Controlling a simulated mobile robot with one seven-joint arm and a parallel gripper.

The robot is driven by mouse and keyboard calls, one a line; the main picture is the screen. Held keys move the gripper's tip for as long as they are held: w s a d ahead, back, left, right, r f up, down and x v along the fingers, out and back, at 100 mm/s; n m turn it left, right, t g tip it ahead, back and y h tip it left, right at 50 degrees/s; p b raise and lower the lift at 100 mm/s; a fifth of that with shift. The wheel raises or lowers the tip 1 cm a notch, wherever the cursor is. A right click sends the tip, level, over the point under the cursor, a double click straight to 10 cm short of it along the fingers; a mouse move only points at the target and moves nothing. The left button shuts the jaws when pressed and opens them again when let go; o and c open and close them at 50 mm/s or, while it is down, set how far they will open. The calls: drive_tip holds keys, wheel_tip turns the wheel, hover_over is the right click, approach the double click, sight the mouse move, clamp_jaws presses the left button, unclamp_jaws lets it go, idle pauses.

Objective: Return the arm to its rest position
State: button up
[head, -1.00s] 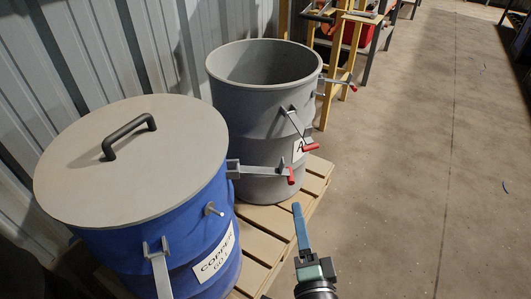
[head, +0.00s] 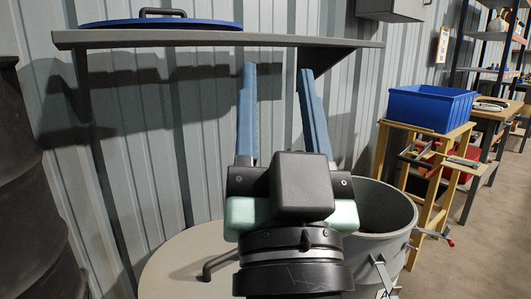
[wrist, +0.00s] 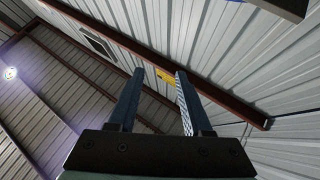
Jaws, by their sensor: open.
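My gripper (head: 278,110) is raised in the middle of the head view, its two blue fingers pointing up and standing apart with nothing between them. The wrist view also shows the open, empty fingers (wrist: 160,100) against the ribbed metal wall and roof. In the head view the gripper stands in front of the wall, and its fingertips overlap the area just below the shelf (head: 225,39). I cannot tell how far it is from the shelf. My wrist hides part of the drums behind it.
A blue lid (head: 160,24) with a black handle lies on the shelf. Below are a drum with a grey lid (head: 175,262) and an open grey drum (head: 385,207). A blue bin (head: 430,108) sits on a wooden stand at right. A dark drum (head: 35,190) stands at left.

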drive_tip(key=s+a+r+n+t+h+p, duration=0.1)
drive_tip(key=s+r+t+p, duration=0.1)
drive_tip(key=s+r, duration=0.6)
drive_tip(key=w+r+p, duration=0.3)
drive_tip(key=r+p, duration=3.3)
drive_tip(key=r, duration=0.1)
drive_tip(key=shift+r+p, duration=0.3)
drive_tip(key=shift+p, duration=0.05)
